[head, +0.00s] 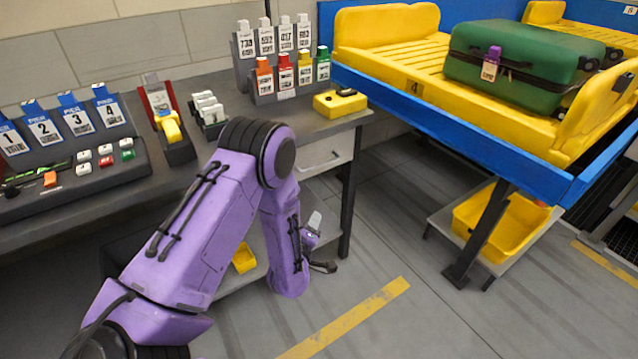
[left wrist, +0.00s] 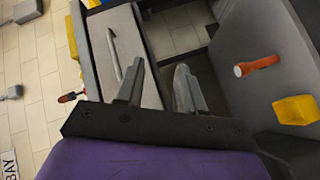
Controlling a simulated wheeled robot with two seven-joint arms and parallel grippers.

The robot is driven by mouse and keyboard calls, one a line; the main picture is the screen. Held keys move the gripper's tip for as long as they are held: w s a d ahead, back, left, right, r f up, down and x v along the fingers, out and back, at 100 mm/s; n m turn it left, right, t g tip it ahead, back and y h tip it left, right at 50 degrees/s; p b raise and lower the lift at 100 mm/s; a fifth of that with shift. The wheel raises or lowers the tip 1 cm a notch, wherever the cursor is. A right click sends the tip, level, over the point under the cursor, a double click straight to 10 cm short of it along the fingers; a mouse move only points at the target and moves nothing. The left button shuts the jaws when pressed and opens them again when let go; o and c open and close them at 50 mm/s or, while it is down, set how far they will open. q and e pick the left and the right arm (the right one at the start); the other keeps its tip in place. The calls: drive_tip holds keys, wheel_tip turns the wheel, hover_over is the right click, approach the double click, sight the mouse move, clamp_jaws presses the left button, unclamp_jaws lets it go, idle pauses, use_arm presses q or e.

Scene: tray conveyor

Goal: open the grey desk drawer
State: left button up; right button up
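The grey desk drawer (head: 326,156) is under the right end of the desk, its front looking flush with the desk and closed. Its bar handle (head: 322,163) runs across the front. In the left wrist view the drawer front (left wrist: 133,40) and the handle (left wrist: 113,55) are at upper left. My left gripper (left wrist: 160,80) is open and empty; one finger overlaps the handle's lower end in the picture, and I cannot tell whether they touch. In the head view my left gripper (head: 314,232) is below the drawer, partly hidden by my purple arm. My right gripper is not in view.
The desk top (head: 215,90) holds label stands, a button panel and a yellow device (head: 340,103). A lower shelf holds a yellow box (head: 244,258) and, in the wrist view, an orange flashlight (left wrist: 256,66). A blue-framed conveyor (head: 470,130) carries a green suitcase (head: 520,62). The floor between is clear.

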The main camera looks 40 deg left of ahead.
use_arm(q)
drive_tip(key=w+a+r+n+t, duration=0.1)
drive_tip(key=w+a+r, duration=0.1)
drive_tip(key=w, duration=0.3)
drive_tip(key=w+a+r+n+t+y, duration=0.1)
drive_tip(key=w+a+r, duration=0.1)
drive_tip(key=w, duration=0.3)
drive_tip(key=w+a+r+n+t+y, duration=0.1)
drive_tip(key=w+a+r, duration=0.2)
drive_tip(key=w, duration=0.2)
drive_tip(key=shift+r+n+b, duration=0.2)
drive_tip(key=shift+n+b, duration=0.15)
drive_tip(key=shift+n, duration=0.05)
drive_tip(key=shift+d, duration=0.1)
clamp_jaws()
